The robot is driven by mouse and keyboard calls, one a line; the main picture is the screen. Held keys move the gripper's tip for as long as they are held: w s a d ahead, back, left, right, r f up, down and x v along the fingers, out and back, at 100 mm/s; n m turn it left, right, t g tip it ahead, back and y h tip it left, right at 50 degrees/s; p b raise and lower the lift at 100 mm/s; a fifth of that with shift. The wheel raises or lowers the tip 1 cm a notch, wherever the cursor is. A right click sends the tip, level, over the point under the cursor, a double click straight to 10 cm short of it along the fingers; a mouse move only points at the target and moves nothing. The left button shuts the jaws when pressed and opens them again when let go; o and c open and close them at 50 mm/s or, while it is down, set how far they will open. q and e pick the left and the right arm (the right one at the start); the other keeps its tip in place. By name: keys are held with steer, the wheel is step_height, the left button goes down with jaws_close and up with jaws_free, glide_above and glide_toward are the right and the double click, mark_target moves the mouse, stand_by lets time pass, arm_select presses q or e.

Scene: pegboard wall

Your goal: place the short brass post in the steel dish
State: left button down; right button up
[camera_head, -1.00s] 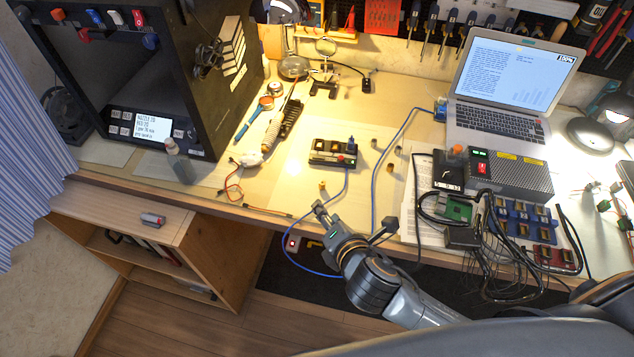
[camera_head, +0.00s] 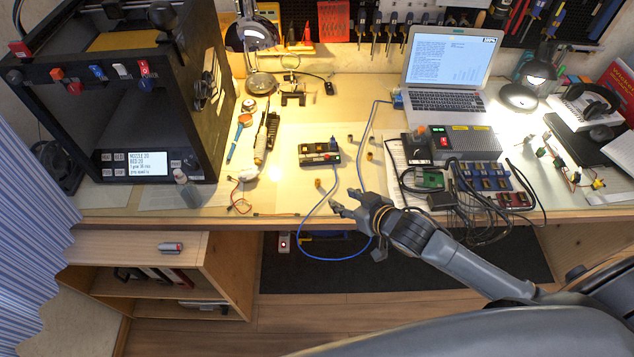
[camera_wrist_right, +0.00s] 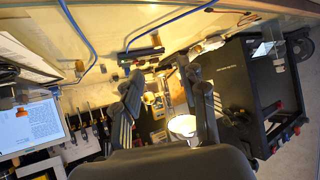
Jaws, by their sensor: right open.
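Several small brass pieces stand on the workbench. One brass post (camera_head: 318,183) is near the front edge, left of the blue cable. Others are farther back, right of the small black box: one brass piece (camera_head: 370,156), a second brass piece (camera_head: 378,139) and a third (camera_head: 351,139). I cannot tell which is shortest. My right gripper (camera_head: 343,200) is open and empty at the bench's front edge, right of the nearest post. My left gripper is out of view.
The small black box (camera_head: 320,154) stands behind the nearest post. The blue cable (camera_head: 334,182) runs over the bench edge. A soldering iron and tools lie left, with a printer (camera_head: 130,110) beyond. Cables, electronics and a laptop (camera_head: 447,75) are on the right.

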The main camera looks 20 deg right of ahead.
glide_toward(319, 183)
steer(key=x, duration=0.3)
steer(key=shift+s+a+f, duration=0.15)
steer(key=shift+a+f, duration=0.1)
steer(key=shift+w+d+p+x, duration=0.1)
steer(key=shift+d+p+x, duration=0.1)
steer(key=shift+x, duration=1.15)
steer(key=shift+w+d+p+x, duration=0.1)
steer(key=shift+p+x, duration=0.1)
steer(key=shift+x, duration=1.15)
steer(key=shift+r, duration=0.15)
jaws_close()
